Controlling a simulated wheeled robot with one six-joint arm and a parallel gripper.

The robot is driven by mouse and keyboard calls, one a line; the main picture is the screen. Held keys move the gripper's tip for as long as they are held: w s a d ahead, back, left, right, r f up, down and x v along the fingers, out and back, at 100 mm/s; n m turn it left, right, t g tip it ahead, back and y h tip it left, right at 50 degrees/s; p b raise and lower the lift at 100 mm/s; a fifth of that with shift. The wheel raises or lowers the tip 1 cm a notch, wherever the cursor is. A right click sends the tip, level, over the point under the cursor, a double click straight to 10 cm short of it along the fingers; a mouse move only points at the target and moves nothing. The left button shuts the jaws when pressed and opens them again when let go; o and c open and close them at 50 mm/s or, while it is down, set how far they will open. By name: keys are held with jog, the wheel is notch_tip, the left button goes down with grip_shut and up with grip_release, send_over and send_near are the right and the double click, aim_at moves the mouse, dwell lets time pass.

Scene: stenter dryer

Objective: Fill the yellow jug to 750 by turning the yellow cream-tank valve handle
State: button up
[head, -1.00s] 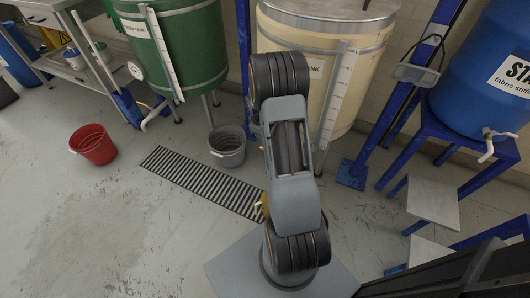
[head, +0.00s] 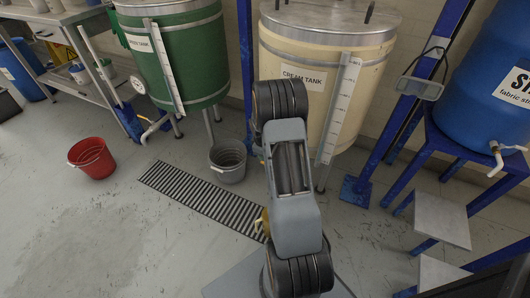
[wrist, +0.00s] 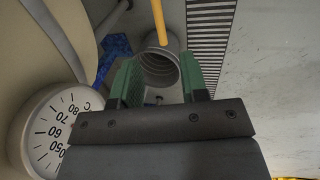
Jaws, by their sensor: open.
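The cream tank (head: 303,77) stands behind my arm in the head view, with a white scale strip on its front. In the wrist view, a yellow bar (wrist: 158,20), which looks like the valve handle, hangs in from the top edge, just beyond my fingertips. My gripper (wrist: 158,62) has its green fingers apart with nothing held between them. A small yellow piece (head: 262,223) shows beside my arm in the head view; I cannot tell whether it is the jug. The gripper and valve are hidden behind my arm there.
A grey bucket (head: 228,160) stands by the floor grate (head: 200,198); it also shows beyond my fingers in the wrist view (wrist: 160,70). A round dial (wrist: 50,130) is close at left. A red bucket (head: 92,157) stands left. Blue stands (head: 450,150) limit the right.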

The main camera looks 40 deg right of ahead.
jog(key=shift+w+d+f+b, duration=0.15)
jog(key=shift+d+f+b, duration=0.1)
jog(key=shift+f+b, duration=0.85)
jog(key=shift+w+d+f+b, duration=0.1)
jog(key=shift+d+f+b, duration=0.35)
jog(key=shift+f, duration=1.2)
jog(key=shift+w+d+f+b, duration=0.1)
jog(key=shift+w+f+b, duration=0.05)
jog(key=shift+f+b, duration=1.05)
jog(key=shift+f, duration=0.15)
grip_shut()
jog(key=shift+a+p, duration=0.1)
jog(key=shift+p, duration=0.25)
